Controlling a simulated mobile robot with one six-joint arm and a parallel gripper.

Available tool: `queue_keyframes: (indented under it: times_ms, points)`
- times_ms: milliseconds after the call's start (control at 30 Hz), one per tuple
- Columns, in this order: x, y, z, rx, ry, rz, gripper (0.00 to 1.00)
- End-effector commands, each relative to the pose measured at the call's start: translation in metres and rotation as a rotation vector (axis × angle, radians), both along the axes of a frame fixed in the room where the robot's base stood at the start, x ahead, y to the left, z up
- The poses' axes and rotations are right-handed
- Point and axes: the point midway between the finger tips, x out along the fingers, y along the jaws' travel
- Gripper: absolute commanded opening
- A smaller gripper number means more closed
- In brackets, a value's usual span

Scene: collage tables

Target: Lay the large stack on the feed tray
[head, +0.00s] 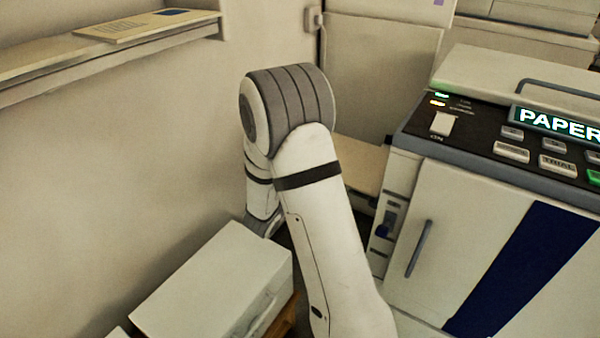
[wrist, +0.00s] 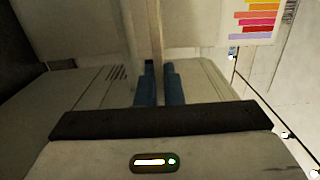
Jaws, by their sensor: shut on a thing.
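My gripper (wrist: 160,70) shows in the wrist view, its two blue fingers close together on a thin pale slab (wrist: 156,35). The slab stands edge-on between them and looks like a stack of paper; I cannot tell its full size. In the head view my arm bends down behind its forearm, and the fingers and held stack are hidden. A pale flat surface (head: 362,165) at the left side of the paper machine looks like the feed tray, partly covered by my arm.
The white machine (head: 480,230) stands at the right, its display (head: 560,123) reading "PAPER". A white block (head: 205,280) lies at the lower left near brown wood. A wall shelf (head: 110,50) holds a printed sheet. A colored chart (wrist: 258,18) hangs in the wrist view.

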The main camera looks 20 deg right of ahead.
Motion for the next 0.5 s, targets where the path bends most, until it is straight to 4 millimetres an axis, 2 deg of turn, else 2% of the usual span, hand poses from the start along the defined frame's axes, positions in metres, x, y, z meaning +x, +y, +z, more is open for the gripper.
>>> queue_keyframes:
  times_ms: [500]
  points:
    - [0.038, -0.050, 0.003, -0.002, -0.001, -0.002, 0.00]
